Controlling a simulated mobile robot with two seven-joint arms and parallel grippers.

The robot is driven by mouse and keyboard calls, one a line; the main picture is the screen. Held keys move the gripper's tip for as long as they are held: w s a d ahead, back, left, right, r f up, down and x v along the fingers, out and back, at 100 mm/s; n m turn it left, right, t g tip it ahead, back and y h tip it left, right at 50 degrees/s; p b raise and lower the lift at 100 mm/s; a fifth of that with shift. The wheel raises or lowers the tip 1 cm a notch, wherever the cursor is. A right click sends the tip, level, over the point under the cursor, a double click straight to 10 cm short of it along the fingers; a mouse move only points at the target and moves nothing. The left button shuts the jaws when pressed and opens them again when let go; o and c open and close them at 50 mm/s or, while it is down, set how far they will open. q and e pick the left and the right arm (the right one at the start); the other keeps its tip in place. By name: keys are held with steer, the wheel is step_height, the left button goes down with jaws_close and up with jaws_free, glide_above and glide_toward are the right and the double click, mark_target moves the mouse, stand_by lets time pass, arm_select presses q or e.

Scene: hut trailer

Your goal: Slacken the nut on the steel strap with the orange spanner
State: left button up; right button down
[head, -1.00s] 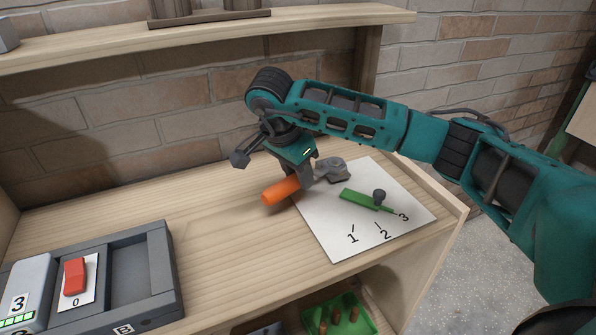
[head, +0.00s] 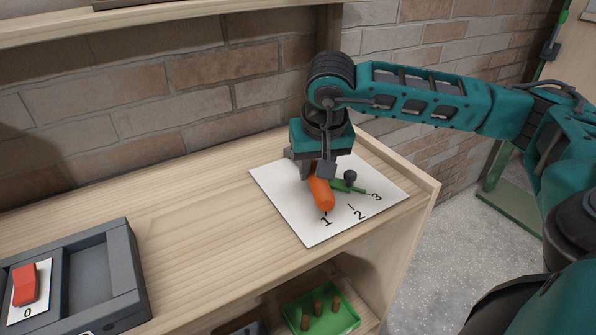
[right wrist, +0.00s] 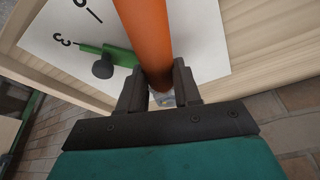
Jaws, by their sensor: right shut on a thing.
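My right gripper (head: 318,176) is shut on the orange spanner (head: 321,195), low over a white numbered sheet (head: 285,205). The orange handle points toward the sheet's front; it fills the upper middle of the right wrist view (right wrist: 147,35), with a bit of metal (right wrist: 165,97) between the fingers. A grey metal piece (head: 297,165) shows left of the gripper; I cannot tell if it is the spanner's head. A green pointer (head: 345,186) with a dark knob (head: 350,176) lies beside the handle, its thin end near the 3. I cannot make out a nut or strap; the gripper hides that spot.
A dark tray (head: 135,265) with a red switch (head: 25,285) sits at the left front. The brick wall (head: 190,90) stands close behind. The bench between tray and sheet is clear.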

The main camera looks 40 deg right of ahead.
steer(key=shift+s+d+n, duration=0.3)
steer(key=shift+d+n, duration=0.5)
steer(key=shift+d, duration=0.1)
steer(key=shift+d+y, duration=0.1)
steer(key=shift+y, duration=0.2)
steer(key=shift+w+a+r, duration=0.1)
steer(key=shift+a, duration=0.25)
steer(key=shift+r+p, duration=2.85)
steer(key=shift+r, duration=1.4)
steer(key=shift+f, duration=0.1)
